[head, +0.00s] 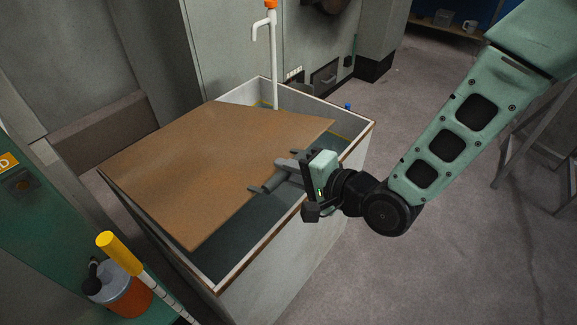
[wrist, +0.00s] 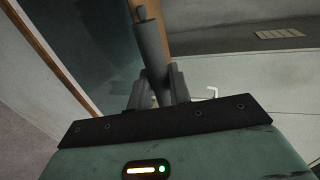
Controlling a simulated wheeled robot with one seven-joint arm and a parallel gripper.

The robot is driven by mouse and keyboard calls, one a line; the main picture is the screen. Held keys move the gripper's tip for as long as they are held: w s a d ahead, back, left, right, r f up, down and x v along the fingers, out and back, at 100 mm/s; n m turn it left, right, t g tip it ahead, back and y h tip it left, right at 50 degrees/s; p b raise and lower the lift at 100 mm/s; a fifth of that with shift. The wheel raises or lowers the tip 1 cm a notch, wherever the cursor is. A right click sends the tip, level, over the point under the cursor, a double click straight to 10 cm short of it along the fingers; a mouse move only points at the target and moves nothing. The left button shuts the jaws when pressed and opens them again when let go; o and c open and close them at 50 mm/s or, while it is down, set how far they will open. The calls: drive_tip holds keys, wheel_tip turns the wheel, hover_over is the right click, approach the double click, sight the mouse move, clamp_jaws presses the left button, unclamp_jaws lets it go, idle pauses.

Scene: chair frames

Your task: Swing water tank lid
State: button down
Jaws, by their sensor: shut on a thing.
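The water tank lid (head: 200,165) is a flat brown board. It lies turned at an angle over the open-topped water tank (head: 290,245), leaving gaps with dark water at the front right and the back. My gripper (head: 284,172) is at the lid's right edge, above the tank's right side. It is shut on a grey cylindrical handle (head: 263,189), which also shows between the fingers in the wrist view (wrist: 151,45). The fingers partly hide the handle and where it joins the lid. A brown strip of the lid (wrist: 166,30) shows behind the handle.
A white pipe with an orange top (head: 272,55) stands at the tank's back. A yellow-topped post (head: 119,253) and an orange container (head: 125,297) are at the front left. A metal frame (head: 530,130) stands at the right. The floor right of the tank is clear.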

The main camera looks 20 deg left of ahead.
wheel_tip(320, 180, down, 6)
drive_tip(key=b, duration=0.5)
drive_tip(key=shift+s+f, duration=0.2)
drive_tip(key=c, duration=1.6)
unclamp_jaws()
drive_tip(key=shift+a, duration=0.2)
drive_tip(key=o, duration=0.4)
drive_tip(key=shift+w+a, duration=0.1)
drive_tip(key=shift+a, duration=0.2)
drive_tip(key=p+v, duration=0.6)
drive_tip(key=v, duration=0.2)
drive_tip(key=p+v, duration=0.6)
drive_tip(key=v, duration=0.3)
drive_tip(key=shift+w+d+f+p, duration=0.15)
drive_tip(key=shift+d+p, duration=0.25)
drive_tip(key=shift+d, duration=0.05)
